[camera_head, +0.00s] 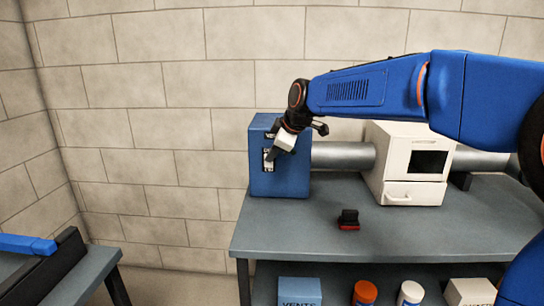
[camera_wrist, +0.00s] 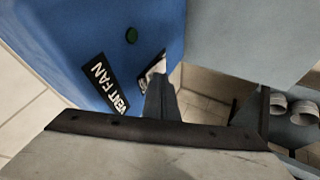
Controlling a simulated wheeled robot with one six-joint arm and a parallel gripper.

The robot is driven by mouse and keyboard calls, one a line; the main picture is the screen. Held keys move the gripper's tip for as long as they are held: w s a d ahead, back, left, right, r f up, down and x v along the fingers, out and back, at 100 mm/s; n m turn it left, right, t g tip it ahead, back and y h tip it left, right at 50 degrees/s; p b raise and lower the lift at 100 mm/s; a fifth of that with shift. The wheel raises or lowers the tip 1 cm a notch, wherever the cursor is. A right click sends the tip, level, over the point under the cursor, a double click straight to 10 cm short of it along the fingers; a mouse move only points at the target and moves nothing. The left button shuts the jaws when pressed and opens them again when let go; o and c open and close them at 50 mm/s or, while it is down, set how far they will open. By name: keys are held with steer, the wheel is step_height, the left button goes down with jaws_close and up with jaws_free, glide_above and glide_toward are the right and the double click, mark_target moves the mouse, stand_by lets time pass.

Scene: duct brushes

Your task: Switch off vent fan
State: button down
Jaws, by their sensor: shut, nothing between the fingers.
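The vent fan control is a blue box (camera_head: 262,182) at the left end of the duct on the workbench. My gripper (camera_head: 271,156) is shut and empty at the front face of the box, over the plate. Its fingers (camera_wrist: 160,97) partly hide the plate in the wrist view, so the switch position and any contact cannot be told.
A grey duct (camera_head: 340,156) runs behind to a white cabinet (camera_head: 402,188) with a dark window. A small black and red object (camera_head: 348,220) lies on the grey bench (camera_head: 300,235). Bins and jars stand on the shelf below. Another table (camera_head: 95,268) stands left.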

steer(key=shift+r, duration=0.1)
steer(key=shift+r, duration=0.65)
steer(key=shift+s, duration=0.1)
